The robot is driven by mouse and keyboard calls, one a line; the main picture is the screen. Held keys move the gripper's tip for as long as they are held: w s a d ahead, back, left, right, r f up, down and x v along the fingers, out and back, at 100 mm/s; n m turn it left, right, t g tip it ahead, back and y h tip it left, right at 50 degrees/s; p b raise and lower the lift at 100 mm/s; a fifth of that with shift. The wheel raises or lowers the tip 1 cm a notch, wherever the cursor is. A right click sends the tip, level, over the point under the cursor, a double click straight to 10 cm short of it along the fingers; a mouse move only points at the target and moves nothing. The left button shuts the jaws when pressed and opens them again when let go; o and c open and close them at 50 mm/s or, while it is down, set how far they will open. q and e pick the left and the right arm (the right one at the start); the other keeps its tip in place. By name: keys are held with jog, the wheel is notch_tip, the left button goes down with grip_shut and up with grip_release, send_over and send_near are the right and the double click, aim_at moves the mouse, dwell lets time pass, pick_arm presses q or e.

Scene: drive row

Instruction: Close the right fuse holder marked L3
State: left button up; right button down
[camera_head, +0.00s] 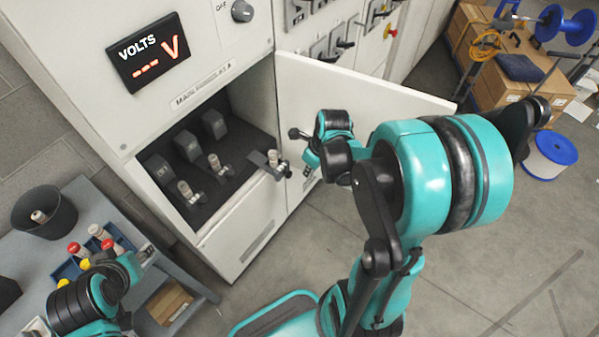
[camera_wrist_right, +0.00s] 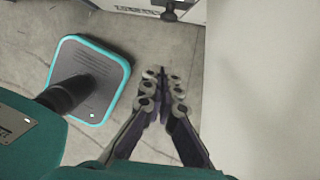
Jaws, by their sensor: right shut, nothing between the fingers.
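The right fuse holder stands open in the cabinet bay; its dark carrier (camera_head: 266,165) is swung out past the front edge with a pale fuse on it. The left (camera_head: 160,170) and middle (camera_head: 187,147) holders sit beside it, their fuses nearer their bases. Any L3 mark is too small to read. My right gripper (camera_head: 296,134) is in front of the open door, close to the right of the carrier, apparently not touching it. In the right wrist view its fingers (camera_wrist_right: 164,82) are together and empty. My left gripper is at lower left; its fingers are unclear.
The open white cabinet door (camera_head: 360,90) stands behind my right gripper and fills the right of the wrist view. A grey bench (camera_head: 40,260) at left holds a dark cup (camera_head: 45,212) and a blue tray with colored fuses. Boxes and a cable spool (camera_head: 551,155) stand at right.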

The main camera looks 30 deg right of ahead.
pick_arm(q)
notch_tip(320, 180, down, 4)
jog(key=b, duration=0.4)
jog(key=shift+f, duration=0.2)
pick_arm(e)
jog(key=w+a+f, duration=0.1)
jog(key=w+f, duration=0.4)
jog(key=f, duration=0.3)
jog(key=shift+w+a, duration=0.3)
jog(key=shift+a, duration=0.1)
